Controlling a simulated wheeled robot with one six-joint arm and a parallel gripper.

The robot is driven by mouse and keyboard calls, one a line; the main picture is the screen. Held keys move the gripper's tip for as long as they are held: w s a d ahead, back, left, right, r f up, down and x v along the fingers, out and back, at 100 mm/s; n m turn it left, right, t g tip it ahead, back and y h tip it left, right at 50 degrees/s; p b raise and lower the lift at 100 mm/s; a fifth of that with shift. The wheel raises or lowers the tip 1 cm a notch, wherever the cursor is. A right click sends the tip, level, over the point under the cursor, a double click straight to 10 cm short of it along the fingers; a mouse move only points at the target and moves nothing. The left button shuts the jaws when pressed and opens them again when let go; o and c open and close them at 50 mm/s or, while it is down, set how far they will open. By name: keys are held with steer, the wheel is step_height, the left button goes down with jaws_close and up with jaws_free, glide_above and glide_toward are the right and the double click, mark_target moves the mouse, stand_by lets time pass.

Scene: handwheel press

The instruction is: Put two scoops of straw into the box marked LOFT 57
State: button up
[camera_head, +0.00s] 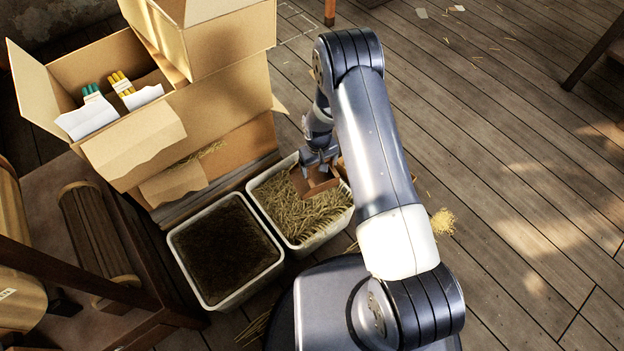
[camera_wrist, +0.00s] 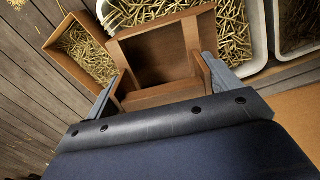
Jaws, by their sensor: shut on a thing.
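My gripper (camera_head: 318,158) is shut on a brown wooden scoop (camera_head: 314,183), held over the straw bin. In the wrist view the scoop (camera_wrist: 155,55) sits between my two fingers (camera_wrist: 163,85), and its hollow looks empty. The straw bin (camera_head: 262,209), white-rimmed and full of straw (camera_head: 302,212), is below the scoop; its rim (camera_wrist: 262,40) also shows in the wrist view. A small open brown box (camera_wrist: 72,70) with straw inside lies left of the scoop in the wrist view. My arm mostly hides that area in the head view. I cannot read any LOFT 57 marking.
A white-rimmed bin of dark material (camera_head: 225,250) stands beside the straw bin. Open cardboard boxes (camera_head: 225,85) are stacked behind, the left one holding teal and yellow sticks. A wooden bench (camera_head: 150,315) is at left. Loose straw (camera_head: 442,221) lies on the floor, otherwise mostly clear at right.

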mark_target(304, 181)
steer(key=shift+n, duration=0.4)
steer(key=f+b, duration=0.1)
steer(key=w+a+f+b, duration=0.1)
steer(key=f, duration=0.1)
steer(key=a+f+b, duration=0.1)
steer(key=f, duration=0.1)
steer(key=shift+w+a, duration=0.15)
steer(key=shift+w, duration=0.05)
steer(key=f+h+b, duration=0.1)
steer(key=b, duration=0.1)
steer(key=a+f+t+h+b, duration=0.1)
steer(key=f+b, duration=0.1)
steer(key=b, duration=0.1)
steer(key=s+a+f+b, duration=0.1)
steer(key=f+b, duration=0.1)
steer(key=shift+s+a+f+h+b, duration=0.1)
steer(key=shift+a+f+h+b, duration=0.15)
steer(key=shift+h+b, duration=0.15)
steer(key=shift+s+a+f+t+b, duration=0.15)
steer(key=shift+s+a+f+b, duration=0.15)
steer(key=shift+a+f+b, duration=0.4)
steer(key=shift+s+a+f+t+b, duration=0.15)
steer(key=shift+s+a+f+b, duration=0.15)
steer(key=shift+a+f+b, duration=0.35)
